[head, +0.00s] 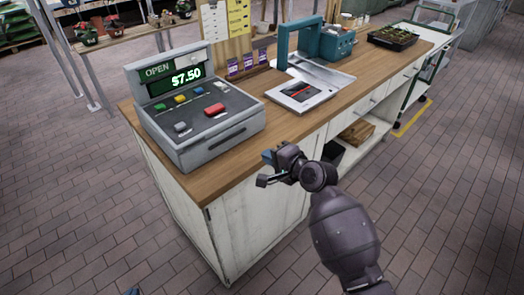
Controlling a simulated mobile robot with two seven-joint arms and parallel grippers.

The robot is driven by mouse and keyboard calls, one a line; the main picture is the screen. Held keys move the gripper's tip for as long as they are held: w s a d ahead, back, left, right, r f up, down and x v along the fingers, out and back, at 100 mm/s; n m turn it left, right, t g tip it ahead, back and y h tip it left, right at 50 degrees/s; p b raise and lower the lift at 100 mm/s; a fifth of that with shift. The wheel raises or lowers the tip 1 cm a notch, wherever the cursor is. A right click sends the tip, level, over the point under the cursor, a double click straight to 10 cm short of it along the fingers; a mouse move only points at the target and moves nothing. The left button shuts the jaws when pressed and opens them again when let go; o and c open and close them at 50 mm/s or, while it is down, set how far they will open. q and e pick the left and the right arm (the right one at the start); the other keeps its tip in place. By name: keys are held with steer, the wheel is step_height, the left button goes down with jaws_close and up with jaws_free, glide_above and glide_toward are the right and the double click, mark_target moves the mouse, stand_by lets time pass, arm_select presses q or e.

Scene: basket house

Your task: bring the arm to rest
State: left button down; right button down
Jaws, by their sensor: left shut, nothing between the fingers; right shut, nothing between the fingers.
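My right arm comes in from the bottom right. My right gripper (267,169) is in the air in front of the counter's front panel, near the counter's front edge, shut and empty. Of my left gripper only a small blue tip (133,291) shows at the bottom edge, low over the floor at left; the rest of it is out of the frame. It is apart from the counter and nothing is seen in it.
The wooden-topped counter (235,165) carries a grey cash register (205,115) reading $7.50, a scale (300,93), a teal-handled device (325,45) and a seedling tray (392,38). A plant table (125,30) stands behind. The brick floor (75,200) is clear at left.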

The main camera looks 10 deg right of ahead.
steer(key=s+d+r+n+t+h, duration=0.1)
steer(key=d+r+n+t+h, duration=0.15)
steer(key=d+n, duration=0.4)
steer(key=s+d+f+n+h, duration=0.1)
steer(key=s+d+f, duration=0.3)
steer(key=s, duration=0.5)
steer(key=s+d+f+n+g+h, duration=0.1)
steer(key=s+d+f+n+h, duration=0.1)
steer(key=s+f, duration=0.6)
steer(key=s+d+f+n+g+h, duration=0.1)
steer(key=s+d+f+n+h, duration=0.1)
steer(key=s+d+f, duration=0.4)
steer(key=s+h, duration=0.1)
steer(key=s, duration=0.3)
steer(key=shift+d, duration=0.25)
steer(key=shift+g, duration=0.25)
